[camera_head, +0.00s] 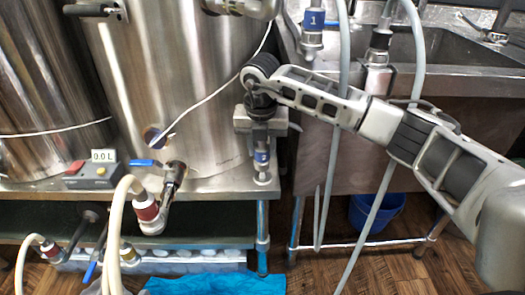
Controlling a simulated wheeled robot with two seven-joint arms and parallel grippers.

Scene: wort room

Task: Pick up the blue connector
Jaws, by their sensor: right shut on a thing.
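My right arm comes in from the right, and its gripper (261,125) points down in front of the steel tank's right edge. It is shut on the blue connector, a metal fitting with a blue band (262,157), which hangs upright below the fingers. The upper part of the connector is hidden by the gripper. Another metal connector with a blue band marked "1" (313,20) is at the top, by the sink. My left gripper is not in view.
A steel tank (190,75) stands close behind the gripper on a metal bench. A control box (90,176), a red-banded fitting (147,207) and pale hoses are at left. Grey hoses hang by the sink (450,50). A blue bucket (376,212) and blue cloth (215,284) are below.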

